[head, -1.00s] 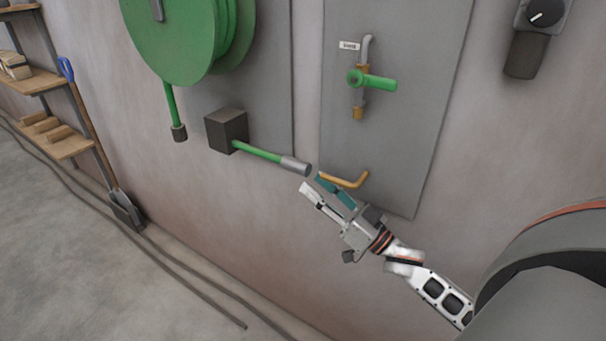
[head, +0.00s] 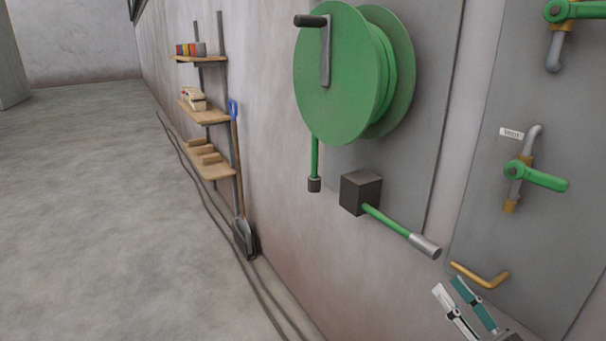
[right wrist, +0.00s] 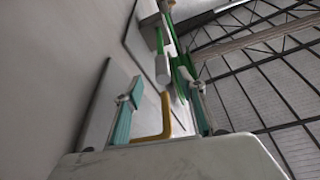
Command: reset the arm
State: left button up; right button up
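My right gripper (head: 457,294) is at the bottom right of the head view, with its two fingers apart and nothing between them. It is below the orange-yellow bent hook (head: 480,275) on the grey wall panel and below the grey-tipped end of the green lever (head: 398,229). In the right wrist view, the teal-padded fingers (right wrist: 160,115) stand wide apart. The hook (right wrist: 165,118) and the lever's grey tip (right wrist: 162,70) show beyond them, and I see no contact. The rest of my right arm is out of the head view. My left gripper is not in view.
A green hose reel (head: 340,75) is on the wall, with a dark box (head: 360,192) below it. Green-handled valves (head: 535,176) are on the right panel. Shelves (head: 205,112) and a blue-handled shovel (head: 238,170) stand left. Cables run along the wall's foot; the floor (head: 90,200) is open.

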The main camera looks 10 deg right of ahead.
pick_arm(q)
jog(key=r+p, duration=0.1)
jog(key=p, duration=0.1)
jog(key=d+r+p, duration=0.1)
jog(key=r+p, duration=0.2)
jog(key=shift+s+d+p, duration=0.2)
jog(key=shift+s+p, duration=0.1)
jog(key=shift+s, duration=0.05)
pick_arm(e)
jog(key=s+a+f+n+g+h, duration=0.1)
jog(key=s+a+f+g+h, duration=0.1)
jog(key=s+a+f+g, duration=0.3)
jog(key=s+a+f+n+g+h, duration=0.1)
jog(key=s+a+f+g, duration=0.4)
jog(key=s+a+f, duration=0.8)
notch_tip(320, 180, down, 7)
jog(key=shift+s+a+f+n+h, duration=0.15)
jog(key=shift+s+a+n+h, duration=0.25)
jog(key=shift+n, duration=0.3)
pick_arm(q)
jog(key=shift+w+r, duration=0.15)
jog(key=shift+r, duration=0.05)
